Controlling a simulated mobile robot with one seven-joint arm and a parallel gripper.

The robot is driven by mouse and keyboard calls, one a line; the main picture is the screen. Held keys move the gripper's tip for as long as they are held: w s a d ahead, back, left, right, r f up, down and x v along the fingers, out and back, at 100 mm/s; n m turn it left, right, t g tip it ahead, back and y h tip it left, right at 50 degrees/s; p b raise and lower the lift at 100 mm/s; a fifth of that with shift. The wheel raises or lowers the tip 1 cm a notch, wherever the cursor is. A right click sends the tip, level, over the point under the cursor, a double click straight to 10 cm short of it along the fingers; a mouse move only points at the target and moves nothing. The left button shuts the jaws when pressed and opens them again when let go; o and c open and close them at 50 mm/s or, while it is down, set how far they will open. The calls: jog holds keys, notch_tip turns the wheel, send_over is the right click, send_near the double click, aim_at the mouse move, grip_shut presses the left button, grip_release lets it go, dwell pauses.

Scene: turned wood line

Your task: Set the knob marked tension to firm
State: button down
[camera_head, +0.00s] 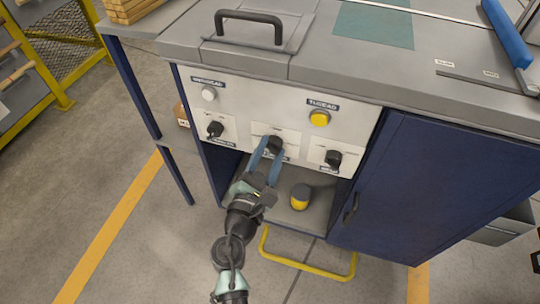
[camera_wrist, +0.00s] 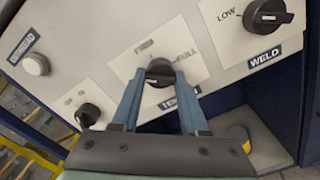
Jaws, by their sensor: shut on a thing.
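A black knob (camera_wrist: 160,72) sits in the middle of the lower row on the white control panel, and it also shows in the head view (camera_head: 275,144). My gripper (camera_wrist: 160,82) has its two blue fingers on either side of this knob and is shut on it; it is in the head view too (camera_head: 268,151). In the wrist view the knob's plate has a blurred mark above it and one like "FULL" to its right. The blue label (camera_wrist: 181,101) below the knob is partly hidden by the fingers. I cannot tell which mark the knob points at.
A black knob (camera_wrist: 268,15) labelled WELD, with a LOW mark, is to the right. Another black knob (camera_wrist: 87,115) is to the left. A white button (camera_head: 208,94) and a yellow button (camera_head: 319,118) are above. A yellow-and-dark object (camera_head: 300,197) stands on the open shelf below.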

jog(key=m+b, duration=0.5)
jog(key=m, duration=0.5)
jog(key=shift+a+b, duration=0.1)
jog(key=shift+b, duration=0.2)
jog(key=shift+m, duration=0.3)
jog(key=shift+c, duration=2.1)
grip_release()
jog(key=shift+s, duration=0.1)
jog(key=p+v, duration=0.1)
jog(key=v, duration=1.1)
jog(key=shift+s+p, duration=0.3)
jog(key=shift+s, duration=0.1)
jog(key=shift+a+r, duration=0.1)
